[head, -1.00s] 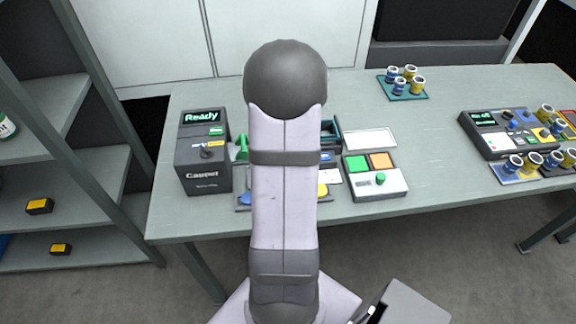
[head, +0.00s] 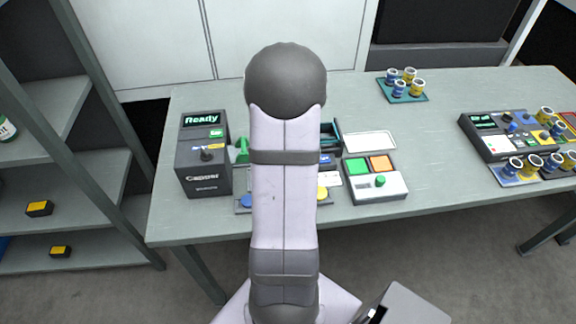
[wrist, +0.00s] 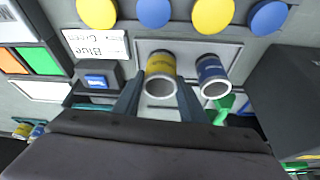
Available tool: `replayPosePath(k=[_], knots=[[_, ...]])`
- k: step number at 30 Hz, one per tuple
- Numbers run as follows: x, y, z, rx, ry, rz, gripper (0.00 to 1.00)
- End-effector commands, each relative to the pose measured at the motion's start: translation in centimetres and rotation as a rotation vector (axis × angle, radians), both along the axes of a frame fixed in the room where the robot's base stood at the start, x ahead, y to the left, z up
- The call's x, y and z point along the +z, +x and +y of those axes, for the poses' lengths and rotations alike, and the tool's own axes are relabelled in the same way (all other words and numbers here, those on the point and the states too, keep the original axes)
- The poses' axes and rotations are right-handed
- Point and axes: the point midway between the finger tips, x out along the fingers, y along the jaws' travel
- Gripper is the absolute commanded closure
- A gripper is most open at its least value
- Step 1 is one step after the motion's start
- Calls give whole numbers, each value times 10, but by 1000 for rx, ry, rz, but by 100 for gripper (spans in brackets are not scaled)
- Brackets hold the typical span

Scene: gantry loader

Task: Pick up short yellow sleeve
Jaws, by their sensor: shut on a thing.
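A yellow sleeve (wrist: 161,66) with a pale open end shows in the wrist view, between the two fingers of my gripper (wrist: 159,84). The fingers are shut on it, one at each side. A blue sleeve (wrist: 211,68) stands just right of it, apart from the fingers. Both are at a grey recessed tray (wrist: 235,52). In the head view my own arm hides my gripper and the held sleeve. I cannot tell whether the sleeve is clear of the tray.
Yellow and blue discs (wrist: 212,14) line the top of the wrist view. A dark machine reading "Ready" (head: 203,165) stands left on the table (head: 440,190). A green-and-orange button panel (head: 376,190) is right of my arm. More sleeves (head: 533,162) stand far right and on a back tray (head: 402,97).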

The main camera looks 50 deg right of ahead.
Motion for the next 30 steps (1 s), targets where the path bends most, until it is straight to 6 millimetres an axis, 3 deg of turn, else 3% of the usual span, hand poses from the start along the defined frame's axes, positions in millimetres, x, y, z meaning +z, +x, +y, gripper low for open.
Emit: replayPosePath(k=[18, 30], knots=[[84, 1, -2, 0, -7, -4, 93], [103, -6, -6, -19, -4, -2, 93]])
